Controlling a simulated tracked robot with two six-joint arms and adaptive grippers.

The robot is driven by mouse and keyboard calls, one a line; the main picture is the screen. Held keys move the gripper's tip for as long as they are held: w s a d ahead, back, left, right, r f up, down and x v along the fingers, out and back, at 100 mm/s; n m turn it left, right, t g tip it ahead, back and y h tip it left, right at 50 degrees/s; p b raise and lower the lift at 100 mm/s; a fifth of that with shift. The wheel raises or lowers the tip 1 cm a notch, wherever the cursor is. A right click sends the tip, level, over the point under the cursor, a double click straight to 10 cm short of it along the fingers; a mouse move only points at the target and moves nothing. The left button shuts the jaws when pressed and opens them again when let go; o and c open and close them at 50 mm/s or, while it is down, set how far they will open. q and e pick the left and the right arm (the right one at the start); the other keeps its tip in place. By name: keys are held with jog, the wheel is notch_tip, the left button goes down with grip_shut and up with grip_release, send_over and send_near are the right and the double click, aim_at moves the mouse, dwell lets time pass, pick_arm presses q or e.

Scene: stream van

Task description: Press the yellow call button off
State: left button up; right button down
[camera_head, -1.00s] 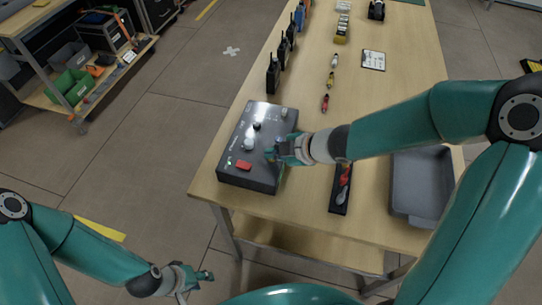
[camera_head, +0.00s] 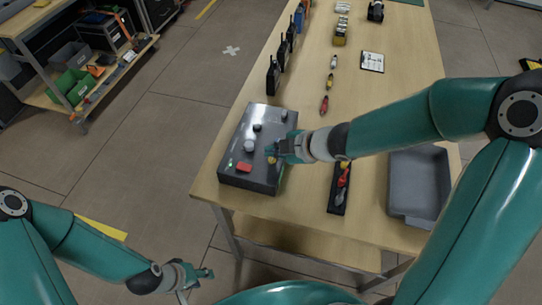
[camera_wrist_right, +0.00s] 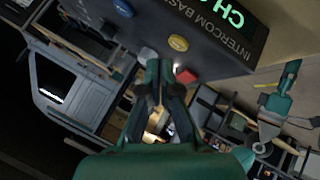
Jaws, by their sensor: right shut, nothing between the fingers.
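The dark grey intercom box (camera_head: 238,135) sits at the table's near left corner. Its yellow button (camera_head: 272,160) shows just left of my right gripper's tip, near a red button (camera_head: 244,167). The yellow button (camera_wrist_right: 178,42) also shows in the right wrist view, beyond the fingertips, with the red button (camera_wrist_right: 187,76) beside it. My right gripper (camera_head: 276,150) is shut and empty, above the box's right side. In the right wrist view its fingertips (camera_wrist_right: 160,68) look apart from the yellow button. My left gripper (camera_head: 198,283) is open and empty, off the table's near side.
The box also carries a white knob (camera_head: 248,146) and a lit green display (camera_wrist_right: 222,15). Several radios (camera_head: 273,75) stand along the table's left edge. A black tray (camera_head: 339,190) with tools and a grey bin (camera_head: 402,207) lie right of the box.

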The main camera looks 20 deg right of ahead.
aim_at(273, 161)
notch_tip(273, 161, up, 6)
jog(key=p, duration=0.5)
jog(key=shift+f, duration=0.2)
pick_arm(q)
notch_tip(273, 161, up, 6)
jog(key=shift+f, duration=0.2)
pick_arm(e)
jog(key=shift+f, duration=0.1)
pick_arm(q)
jog(key=shift+s, duration=0.15)
pick_arm(e)
jog(key=shift+a, duration=0.1)
